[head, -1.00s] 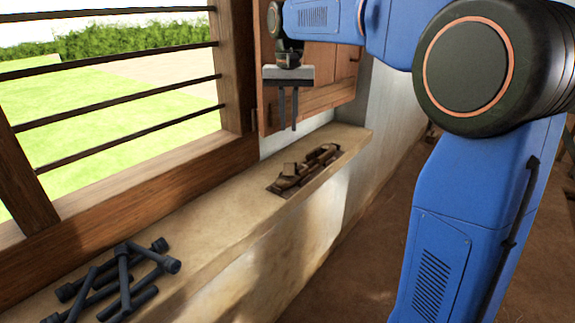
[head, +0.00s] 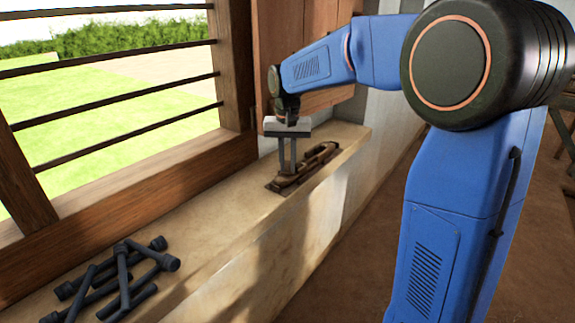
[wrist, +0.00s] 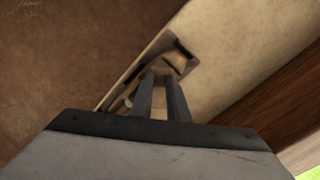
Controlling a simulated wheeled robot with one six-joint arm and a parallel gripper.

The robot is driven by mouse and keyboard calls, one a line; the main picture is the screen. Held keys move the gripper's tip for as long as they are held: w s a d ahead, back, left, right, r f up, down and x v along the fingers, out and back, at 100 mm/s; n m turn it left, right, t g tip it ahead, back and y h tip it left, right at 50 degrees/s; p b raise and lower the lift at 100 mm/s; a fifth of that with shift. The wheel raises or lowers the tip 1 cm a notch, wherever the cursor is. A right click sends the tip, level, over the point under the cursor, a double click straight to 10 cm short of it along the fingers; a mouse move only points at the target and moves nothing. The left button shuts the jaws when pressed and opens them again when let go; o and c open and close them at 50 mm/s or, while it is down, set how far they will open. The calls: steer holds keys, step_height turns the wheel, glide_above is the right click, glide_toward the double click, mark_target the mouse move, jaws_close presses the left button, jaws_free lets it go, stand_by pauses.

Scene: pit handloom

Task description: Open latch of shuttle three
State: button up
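Wooden shuttles (head: 318,160) lie close together on a dark flat base on the window ledge. I cannot tell which one is shuttle three, and no latch can be made out. My gripper (head: 288,173) points straight down, with its fingertips at the near-left end of the shuttles. In the wrist view the two fingers (wrist: 162,78) are a narrow gap apart, with their tips over or in the brown wooden piece (wrist: 172,57). Whether they touch it is unclear. Nothing is seen held between them.
Several dark bobbin-like rods (head: 122,275) lie in a pile on the near part of the ledge (head: 205,225). A barred window (head: 120,110) borders the ledge on the left. A wooden cabinet (head: 320,100) stands behind my gripper. The ledge between pile and shuttles is clear.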

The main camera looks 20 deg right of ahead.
steer(key=shift+f, duration=0.15)
steer(key=shift+c, duration=0.5)
jaws_close()
steer(key=shift+n, duration=0.3)
steer(key=n, duration=0.5)
steer(key=shift+n, duration=2.7)
